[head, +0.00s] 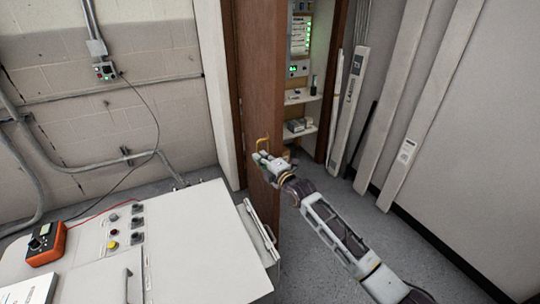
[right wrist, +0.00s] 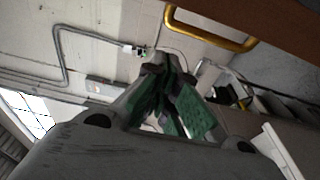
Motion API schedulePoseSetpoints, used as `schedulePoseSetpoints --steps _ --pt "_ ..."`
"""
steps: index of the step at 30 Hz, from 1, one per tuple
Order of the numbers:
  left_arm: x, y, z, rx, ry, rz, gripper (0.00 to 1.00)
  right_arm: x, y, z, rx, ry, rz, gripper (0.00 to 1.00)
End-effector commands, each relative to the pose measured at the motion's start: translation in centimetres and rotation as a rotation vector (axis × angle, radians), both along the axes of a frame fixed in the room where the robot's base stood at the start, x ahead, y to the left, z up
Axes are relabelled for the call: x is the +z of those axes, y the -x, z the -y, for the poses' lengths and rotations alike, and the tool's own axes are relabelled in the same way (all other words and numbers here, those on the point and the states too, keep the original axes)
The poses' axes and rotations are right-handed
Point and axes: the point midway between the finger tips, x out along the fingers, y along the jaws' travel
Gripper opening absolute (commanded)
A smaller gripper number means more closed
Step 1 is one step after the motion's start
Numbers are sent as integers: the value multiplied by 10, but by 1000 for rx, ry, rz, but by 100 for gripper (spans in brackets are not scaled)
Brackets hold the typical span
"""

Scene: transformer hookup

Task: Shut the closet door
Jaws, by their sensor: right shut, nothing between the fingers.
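The brown wooden closet door (head: 258,75) stands open in the head view, with the lit closet interior (head: 302,95) visible to its right. A brass handle (head: 261,143) sits low on the door. It also shows in the right wrist view (right wrist: 222,40), below the brown door (right wrist: 290,14). My right gripper (head: 262,157) is just below the handle, in front of the door. Its green-padded fingers (right wrist: 163,68) are together and empty, apart from the handle in the wrist view. I cannot tell whether it touches the door. My left gripper is out of view.
A white cabinet (head: 200,245) with buttons and an orange meter (head: 46,243) stands at the front left. Closet shelves (head: 300,98) hold small items. Long white panels (head: 430,100) lean on the right wall. Grey floor (head: 345,205) is open between cabinet and wall.

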Motion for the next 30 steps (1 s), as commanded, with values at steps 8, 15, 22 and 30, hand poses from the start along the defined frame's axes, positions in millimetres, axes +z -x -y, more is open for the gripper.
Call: schedulePoseSetpoints --steps 8,15,22,30 --pt "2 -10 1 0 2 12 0 0 -11 1 -1 2 1 0" --pt "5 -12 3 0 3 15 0 0 -14 18 0 3 1 0" --pt "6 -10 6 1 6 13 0 0 -17 30 0 3 2 0" --pt "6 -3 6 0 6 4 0 0 -17 34 0 -1 1 0"
